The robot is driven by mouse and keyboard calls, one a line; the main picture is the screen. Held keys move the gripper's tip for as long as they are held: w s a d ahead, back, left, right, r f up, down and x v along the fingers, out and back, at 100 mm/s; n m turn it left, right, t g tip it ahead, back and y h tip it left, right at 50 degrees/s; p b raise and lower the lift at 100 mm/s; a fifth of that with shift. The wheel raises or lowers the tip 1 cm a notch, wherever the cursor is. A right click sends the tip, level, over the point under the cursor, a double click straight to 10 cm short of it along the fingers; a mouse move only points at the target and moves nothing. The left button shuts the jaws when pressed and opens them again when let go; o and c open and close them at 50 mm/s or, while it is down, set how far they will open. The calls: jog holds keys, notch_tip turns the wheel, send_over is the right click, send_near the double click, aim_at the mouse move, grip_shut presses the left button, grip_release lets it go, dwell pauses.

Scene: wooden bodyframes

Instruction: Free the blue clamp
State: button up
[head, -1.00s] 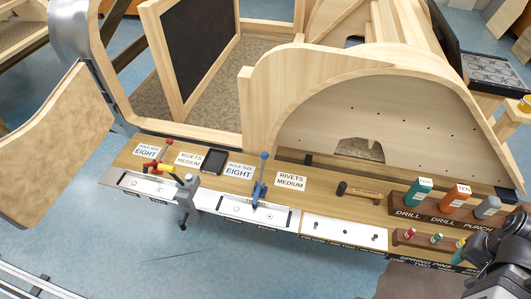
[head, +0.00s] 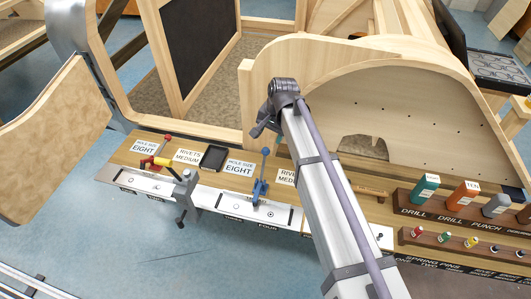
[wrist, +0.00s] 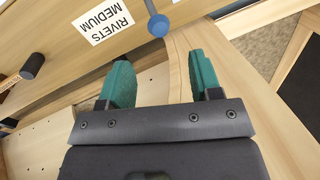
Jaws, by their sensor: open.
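The blue clamp (head: 260,183) stands upright on the white plate at the front of the wooden workbench, its handle topped by a blue ball. In the wrist view its round blue knob (wrist: 158,26) shows at the top, just beyond and between my fingertips. My gripper (wrist: 160,72) has two teal fingers spread apart with nothing between them, apart from the clamp. In the head view my gripper is mostly hidden by my arm, behind and right of the clamp.
A black tray (head: 214,157) lies between labels. The curved wooden frame (head: 350,60) rises close behind the bench. Drill bottles (head: 426,188) stand in a rack at right.

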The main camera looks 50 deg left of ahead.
aim_at(266, 148)
jog(key=f+b, duration=0.3)
jog(key=a+f+b, duration=0.1)
jog(key=f+b, duration=0.5)
jog(key=f, duration=0.1)
jog(key=shift+s+a, duration=0.3)
jog(key=shift+a, duration=0.05)
jog(key=shift+r, duration=0.15)
grip_shut()
